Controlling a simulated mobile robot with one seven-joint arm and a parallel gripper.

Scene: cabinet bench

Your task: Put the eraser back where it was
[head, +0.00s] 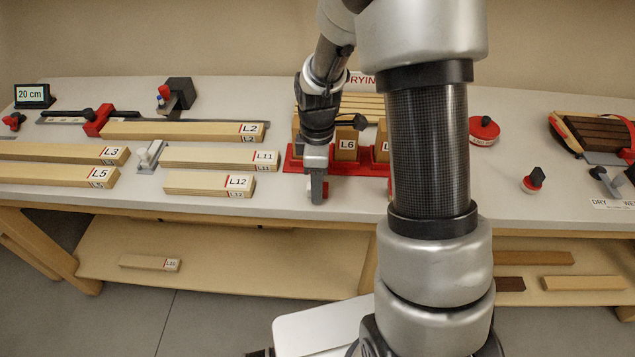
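My gripper (317,190) points down at the front of the red rack (360,169), near the middle of the bench. It is seen nearly edge-on. A small red patch (325,189) shows beside the fingertips; I cannot tell whether it is the eraser or another thing, or whether the fingers hold it. No thing in view is clearly marked as the eraser. A small red and white block with a black knob (533,180) stands on the right of the bench; I cannot tell what it is. My arm hides part of the rack and the bench right of it.
Labelled wooden bars, such as L2 (180,130), L11 (215,158) and L12 (205,184), lie on the left. Block L6 (346,145) stands in the rack. A round red container (484,131) stands right of my arm. The bench front (275,207) left of my gripper is clear.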

